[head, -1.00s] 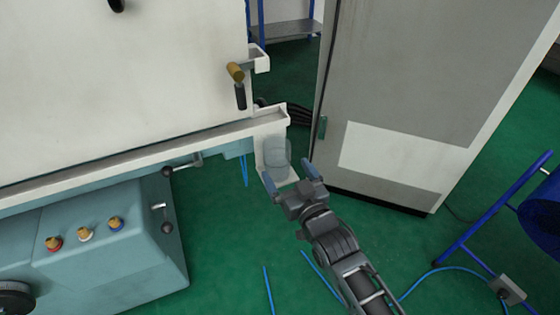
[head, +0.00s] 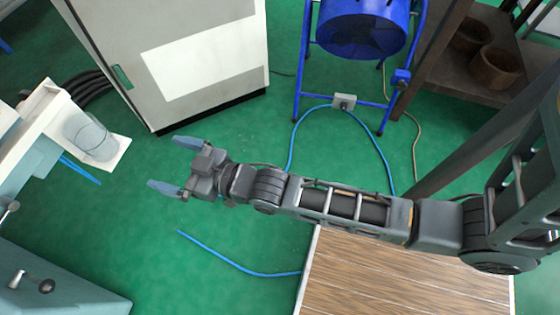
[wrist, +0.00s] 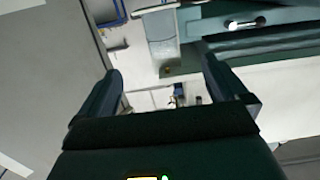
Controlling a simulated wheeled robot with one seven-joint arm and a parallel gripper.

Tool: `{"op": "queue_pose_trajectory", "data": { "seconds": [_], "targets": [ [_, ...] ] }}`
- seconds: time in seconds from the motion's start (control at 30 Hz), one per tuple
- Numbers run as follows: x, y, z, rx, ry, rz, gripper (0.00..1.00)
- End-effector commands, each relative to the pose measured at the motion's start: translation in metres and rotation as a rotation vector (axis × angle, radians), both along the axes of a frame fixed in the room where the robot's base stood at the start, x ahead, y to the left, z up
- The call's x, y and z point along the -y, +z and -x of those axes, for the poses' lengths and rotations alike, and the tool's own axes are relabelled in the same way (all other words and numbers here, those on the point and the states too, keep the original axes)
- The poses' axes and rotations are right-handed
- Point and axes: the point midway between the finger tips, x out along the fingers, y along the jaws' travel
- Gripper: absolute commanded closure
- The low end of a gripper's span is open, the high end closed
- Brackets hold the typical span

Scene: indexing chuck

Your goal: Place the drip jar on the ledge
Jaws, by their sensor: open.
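The drip jar (head: 90,135) is a clear, see-through vessel at the left of the head view. It stands on the white ledge (head: 119,152) at the corner of the machine. My gripper (head: 171,164) is open and empty, to the right of the ledge and apart from the jar, with its blue-grey fingers pointing left towards it. In the wrist view, a pale see-through shape that looks like the jar (wrist: 163,48) shows beyond and between my open fingertips (wrist: 162,70). Its base contact is too small to make out there.
A grey cabinet (head: 190,45) stands close behind the ledge. A blue fan on a stand (head: 358,30) is at the back. Blue hoses (head: 225,262) lie on the green floor. A wooden-topped surface (head: 400,275) is below my arm.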

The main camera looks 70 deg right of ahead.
Motion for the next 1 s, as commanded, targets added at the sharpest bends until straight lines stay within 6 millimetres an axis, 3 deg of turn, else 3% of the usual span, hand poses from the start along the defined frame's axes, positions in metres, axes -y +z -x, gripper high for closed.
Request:
{"op": "queue_pose_trajectory", "data": {
  "seconds": [0.03,0.2,0.5,0.7,0.83,1.0],
  "targets": [
    [0.000,-0.001,0.030,-0.021,0.000,0.000,0.00],
    [0.000,0.011,0.110,-0.070,0.000,-0.001,0.00],
    [0.000,0.066,0.227,-0.156,0.000,-0.001,0.00],
    [0.000,0.109,0.273,-0.200,0.000,0.000,0.00],
    [0.000,0.125,0.285,-0.215,0.000,0.001,0.00],
    [0.000,0.130,0.289,-0.219,0.000,0.001,0.00]
  ]
}}
